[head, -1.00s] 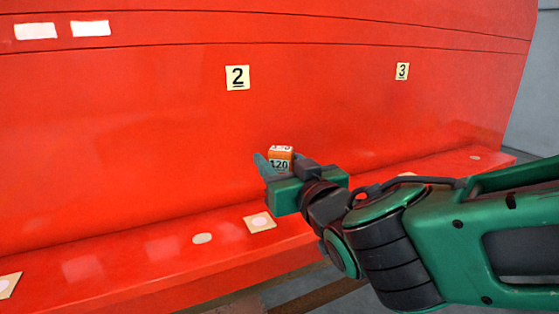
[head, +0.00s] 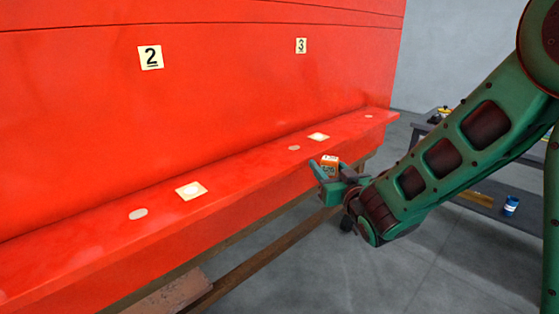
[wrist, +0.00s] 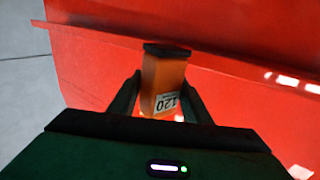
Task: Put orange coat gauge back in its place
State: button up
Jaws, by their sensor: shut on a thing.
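The orange coat gauge (head: 330,161) is a small orange block with a white label reading 120. My gripper (head: 339,174) is shut on it, in front of the red ledge. In the wrist view the gauge (wrist: 164,80) stands out between the two fingers (wrist: 160,98), with a dark end cap and its label near the fingers. The place where the gauge belongs cannot be told for sure from these frames.
A dark table (head: 480,195) with a blue can (head: 510,205) stands at right. Grey floor lies between.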

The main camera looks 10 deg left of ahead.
jog(key=w+d+f+m+h, duration=0.1)
jog(key=w+d+f+h, duration=0.1)
jog(key=d, duration=0.6)
jog(key=w+d+f+m+t+h, duration=0.1)
jog(key=w+d+f+h, duration=0.1)
jog(key=w+d+f, duration=0.2)
jog(key=w+d+f+m+h, duration=0.2)
jog(key=w+d+f, duration=0.2)
jog(key=d, duration=0.7)
jog(key=shift+w+d, duration=0.35)
jog(key=shift+w, duration=0.6)
